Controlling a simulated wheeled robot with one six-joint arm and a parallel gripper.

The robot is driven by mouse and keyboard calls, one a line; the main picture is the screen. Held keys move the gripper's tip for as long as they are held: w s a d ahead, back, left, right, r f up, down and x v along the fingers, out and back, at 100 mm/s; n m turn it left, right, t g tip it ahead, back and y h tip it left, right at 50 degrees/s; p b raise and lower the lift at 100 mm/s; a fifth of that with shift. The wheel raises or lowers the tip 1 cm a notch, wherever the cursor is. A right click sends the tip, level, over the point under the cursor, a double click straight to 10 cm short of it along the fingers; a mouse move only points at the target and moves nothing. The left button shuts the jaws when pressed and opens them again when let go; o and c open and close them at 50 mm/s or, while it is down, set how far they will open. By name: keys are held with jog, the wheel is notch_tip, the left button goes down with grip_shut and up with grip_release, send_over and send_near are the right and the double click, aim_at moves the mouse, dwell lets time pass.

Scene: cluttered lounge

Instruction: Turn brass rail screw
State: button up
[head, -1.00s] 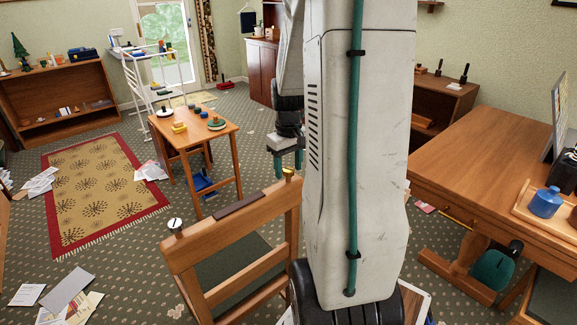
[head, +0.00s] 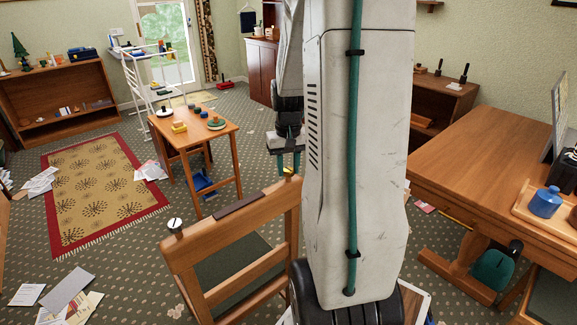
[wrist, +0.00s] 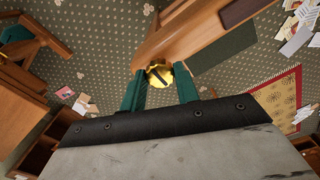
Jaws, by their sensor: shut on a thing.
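The brass rail screw (wrist: 159,76) has a round gold head with a dark slot, which looks slanted in the wrist view. It sits at the right end of the wooden rail (head: 243,206), and a bit of the brass screw also shows in the head view (head: 289,170). My gripper (wrist: 161,79) has two green fingers, one on each side of the screw head, and is shut on it. In the head view my gripper (head: 289,165) points down at that end of the rail. The screw's shank is hidden.
A silver slotted screw (head: 175,224) stands at the rail's left end, with a dark strip (head: 240,205) between. A small table (head: 211,123) with several coloured things stands behind. Papers (head: 68,291) and a rug (head: 100,199) lie on the floor. A desk (head: 480,160) stands right.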

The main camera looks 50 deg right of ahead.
aim_at(288, 169)
jog(key=shift+m, duration=0.3)
jog(key=o, duration=1)
notch_tip(288, 169, up, 8)
jog(key=shift+f, duration=0.1)
jog(key=s+a+r+n, duration=0.2)
jog(key=s+a, duration=0.2)
jog(key=a, duration=0.6)
jog(key=s+a+r+n+t, duration=0.1)
jog(key=s+a+r+n, duration=0.1)
jog(key=a, duration=0.8)
jog(key=s+a+r+n, duration=0.2)
jog(key=s+a+n, duration=0.2)
jog(key=a, duration=0.6)
jog(key=shift+s+a+r, duration=0.1)
jog(key=shift+s+r, duration=0.1)
jog(key=shift+s, duration=0.4)
jog(key=shift+s+a+r, duration=0.1)
jog(key=shift+s+r, duration=0.1)
jog(key=shift+s, duration=0.4)
